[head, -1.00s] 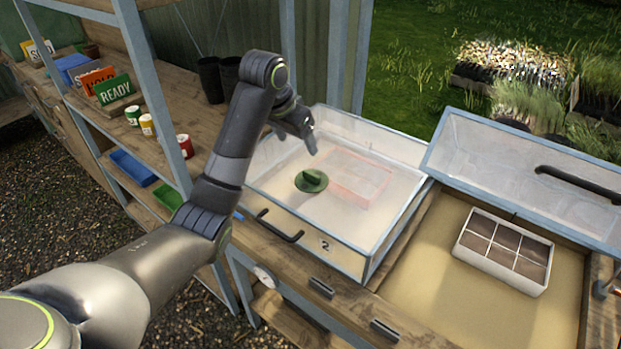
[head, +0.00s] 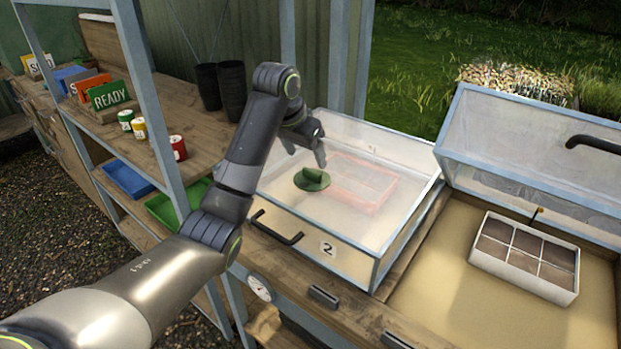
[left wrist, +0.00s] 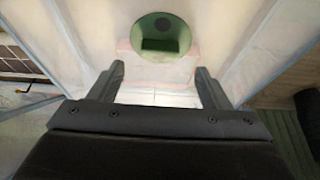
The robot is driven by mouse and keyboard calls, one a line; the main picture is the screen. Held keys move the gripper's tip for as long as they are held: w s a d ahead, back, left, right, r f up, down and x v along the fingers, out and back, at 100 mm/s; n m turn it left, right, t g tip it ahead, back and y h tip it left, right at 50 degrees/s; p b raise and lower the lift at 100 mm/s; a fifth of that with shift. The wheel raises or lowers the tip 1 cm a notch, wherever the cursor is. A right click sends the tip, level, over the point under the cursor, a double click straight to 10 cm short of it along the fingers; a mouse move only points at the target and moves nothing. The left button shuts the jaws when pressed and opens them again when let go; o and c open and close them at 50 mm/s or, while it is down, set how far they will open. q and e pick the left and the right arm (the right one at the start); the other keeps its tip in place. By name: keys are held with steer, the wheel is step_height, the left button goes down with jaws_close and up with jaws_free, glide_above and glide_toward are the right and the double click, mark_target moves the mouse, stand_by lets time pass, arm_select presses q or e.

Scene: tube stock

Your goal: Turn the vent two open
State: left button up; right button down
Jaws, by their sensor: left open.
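Vent two is a round green disc with a raised grip (head: 312,180) on the clear lid of the closed box marked 2 (head: 328,249). In the left wrist view the green vent (left wrist: 160,36) shows ahead, beyond my fingertips. My left gripper (head: 318,158) hangs above the lid, just behind and above the vent in the head view. In the left wrist view its two fingers (left wrist: 160,78) stand apart with nothing between them. The gripper appears clear of the vent. My right gripper is not in view.
A pinkish tray (head: 362,184) shows through the lid. The box has a dark front handle (head: 276,228). To the right, a raised clear lid (head: 540,150) stands over an open bed with a divided tray (head: 525,258). Shelves with signs and tins (head: 125,118) stand at left.

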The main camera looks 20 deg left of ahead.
mark_target(312, 171)
arm_select(q)
steer(key=p+x, duration=0.1)
steer(key=x, duration=0.3)
steer(key=shift+f, duration=0.2)
steer(key=shift+x, duration=0.8)
steer(key=shift+c, duration=0.3)
steer(key=c, duration=0.9)
